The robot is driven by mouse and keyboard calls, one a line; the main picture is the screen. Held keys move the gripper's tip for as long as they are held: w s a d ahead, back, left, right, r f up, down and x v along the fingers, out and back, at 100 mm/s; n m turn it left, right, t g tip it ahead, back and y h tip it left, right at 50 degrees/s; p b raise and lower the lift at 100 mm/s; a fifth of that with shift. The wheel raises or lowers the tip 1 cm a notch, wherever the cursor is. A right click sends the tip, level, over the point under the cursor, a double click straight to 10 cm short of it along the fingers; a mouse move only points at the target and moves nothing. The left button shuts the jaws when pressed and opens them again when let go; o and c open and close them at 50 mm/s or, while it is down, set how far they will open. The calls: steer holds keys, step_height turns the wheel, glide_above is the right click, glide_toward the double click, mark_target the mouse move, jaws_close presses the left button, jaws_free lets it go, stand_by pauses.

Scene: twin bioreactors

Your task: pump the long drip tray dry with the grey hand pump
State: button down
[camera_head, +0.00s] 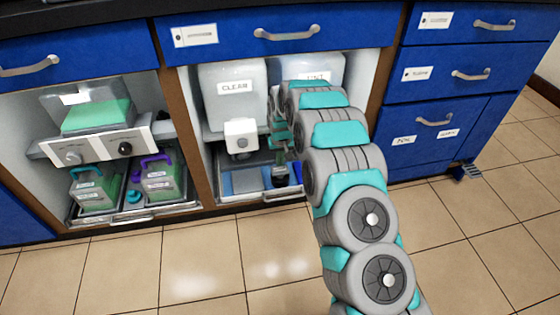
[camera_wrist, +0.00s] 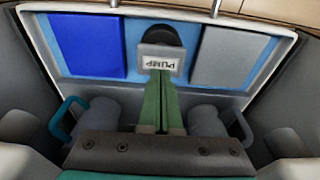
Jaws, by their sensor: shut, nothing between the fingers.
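A pump (camera_wrist: 160,62) shows in the wrist view as a grey block with a label reading PUMP and a round dark top. It stands in a pale-rimmed tray (camera_wrist: 225,20), between a blue rectangle (camera_wrist: 85,45) and a grey one (camera_wrist: 232,58). In the head view the tray (camera_head: 283,195) is at the bottom of the middle cabinet bay, with the dark pump (camera_head: 281,175) in it. My gripper (camera_wrist: 160,80) is shut and empty, its green fingertips close by the label. I cannot tell whether they touch. My gripper (camera_head: 280,142) is partly hidden by my arm in the head view.
A container marked CLEAR (camera_head: 234,88) with a white block on its front stands left of my gripper, and another labelled container (camera_head: 318,68) stands behind my arm. The left bay holds green-filled carriers (camera_head: 96,190) on another tray (camera_head: 135,215). Drawers (camera_head: 440,75) flank the right. The floor is clear.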

mark_target(280, 169)
steer(key=shift+f, duration=0.1)
steer(key=shift+f, duration=1.6)
steer(key=shift+r, duration=1.7)
steer(key=shift+r, duration=0.1)
steer(key=s+d+r+g+p, duration=0.1)
steer(key=s+d+r, duration=0.3)
steer(key=s+r, duration=0.4)
steer(key=s+d+r+m+p, duration=0.1)
steer(key=s+d+r, duration=0.45)
steer(key=r, duration=0.35)
steer(key=s+d+r+g+p, duration=0.15)
steer(key=s+d+r, duration=0.25)
steer(key=s+r, duration=0.45)
steer(key=s+d+r+p, duration=0.1)
steer(key=s+d+r, duration=0.1)
steer(key=s, duration=0.8)
steer(key=s+d+r+m+p, duration=0.1)
steer(key=s+d+r, duration=0.1)
steer(key=s, duration=0.8)
steer(key=s+d+r+m+g+p, duration=0.1)
steer(key=s+d+r, duration=0.2)
steer(key=s, duration=0.6)
steer(key=shift+s+r, duration=0.4)
